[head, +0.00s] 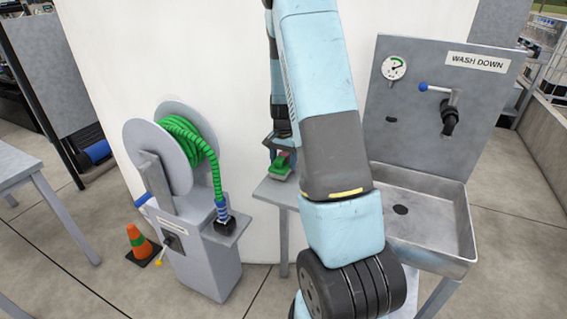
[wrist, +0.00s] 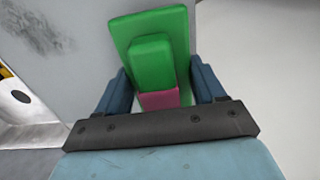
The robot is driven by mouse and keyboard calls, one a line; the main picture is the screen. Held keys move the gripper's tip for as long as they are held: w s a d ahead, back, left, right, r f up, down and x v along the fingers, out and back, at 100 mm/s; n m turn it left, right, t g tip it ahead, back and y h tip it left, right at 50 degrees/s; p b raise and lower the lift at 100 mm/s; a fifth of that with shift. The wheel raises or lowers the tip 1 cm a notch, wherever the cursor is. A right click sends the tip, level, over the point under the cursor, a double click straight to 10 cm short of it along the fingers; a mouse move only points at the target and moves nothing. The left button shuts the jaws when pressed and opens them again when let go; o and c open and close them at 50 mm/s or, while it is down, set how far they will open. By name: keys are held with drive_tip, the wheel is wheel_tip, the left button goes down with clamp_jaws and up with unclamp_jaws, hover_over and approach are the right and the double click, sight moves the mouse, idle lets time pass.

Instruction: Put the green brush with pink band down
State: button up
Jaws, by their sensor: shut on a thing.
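The green brush with a pink band (head: 281,167) is in my gripper (head: 279,146), over the small grey table (head: 268,191) in the head view. In the wrist view the brush (wrist: 152,55) shows a wide green base with a narrower green handle block on top and the pink band at its near end. The blue fingers of my gripper (wrist: 163,82) close on it from both sides. The grey tabletop (wrist: 85,30) lies under and left of the brush. I cannot tell whether the brush touches it. My arm hides the table's right part in the head view.
A wash-down sink (head: 425,212) with a tap and gauge panel stands right. A hose reel (head: 165,150) with green hose stands left, with an orange cone (head: 140,243) beside it. A large white tank (head: 235,60) rises behind the small table.

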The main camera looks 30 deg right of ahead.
drive_tip(key=shift+f, duration=0.45)
drive_tip(key=shift+f, duration=0.1)
drive_tip(key=o, duration=1)
